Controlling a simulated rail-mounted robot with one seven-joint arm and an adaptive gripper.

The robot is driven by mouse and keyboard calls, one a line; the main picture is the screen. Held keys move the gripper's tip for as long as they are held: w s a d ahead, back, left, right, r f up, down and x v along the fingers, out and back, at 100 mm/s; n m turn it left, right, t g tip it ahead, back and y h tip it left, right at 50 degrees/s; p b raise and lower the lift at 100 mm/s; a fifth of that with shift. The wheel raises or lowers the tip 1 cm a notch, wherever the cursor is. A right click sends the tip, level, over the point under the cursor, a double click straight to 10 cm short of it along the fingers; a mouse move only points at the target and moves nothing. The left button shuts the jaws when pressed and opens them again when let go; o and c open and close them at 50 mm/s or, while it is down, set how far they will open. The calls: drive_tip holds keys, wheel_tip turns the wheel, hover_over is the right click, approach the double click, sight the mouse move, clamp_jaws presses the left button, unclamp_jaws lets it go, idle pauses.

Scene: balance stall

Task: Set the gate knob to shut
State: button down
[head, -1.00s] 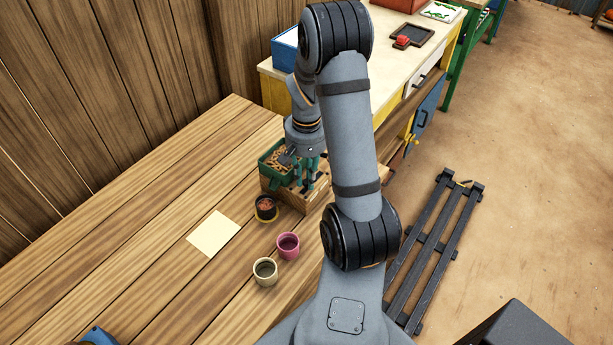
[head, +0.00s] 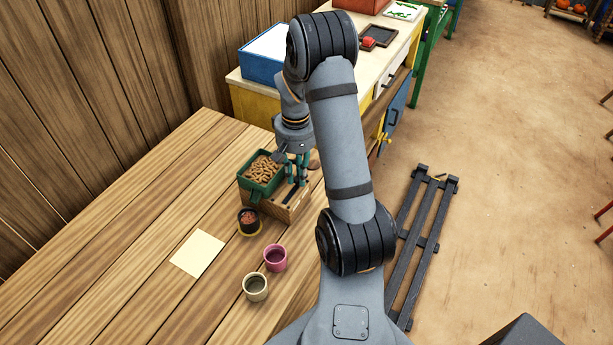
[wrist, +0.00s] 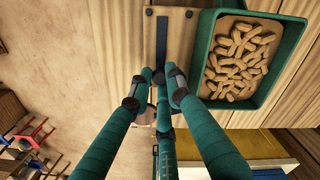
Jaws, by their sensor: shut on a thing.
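A wooden block (head: 286,212) stands on the table with a green tray of peanuts (head: 262,172) on it. A dark straight slot (wrist: 161,40) runs along the block beside the tray. My gripper (head: 298,172) points down over the slot, toward its far end. In the wrist view, my gripper (wrist: 156,90) has its fingers closed around a small dark knob (wrist: 160,78) at the end of the slot. The fingers mostly hide the knob. I cannot read any marks for its setting.
In front of the block stand a dark cup with reddish contents (head: 249,221), a pink cup (head: 275,257) and a cream cup (head: 255,287). A pale paper sheet (head: 198,253) lies to their left. A blue box (head: 266,55) stands on the counter behind.

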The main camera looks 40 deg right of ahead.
sight(298, 177)
drive_tip(key=shift+w+d, duration=0.15)
drive_tip(key=shift+d, duration=0.1)
drive_tip(key=c, duration=1.8)
unclamp_jaws()
drive_tip(key=shift+o, duration=0.8)
drive_tip(key=shift+a, duration=0.1)
drive_tip(key=shift+r, duration=0.1)
wheel_tip(298, 177, up, 12)
drive_tip(key=shift+f, duration=0.2)
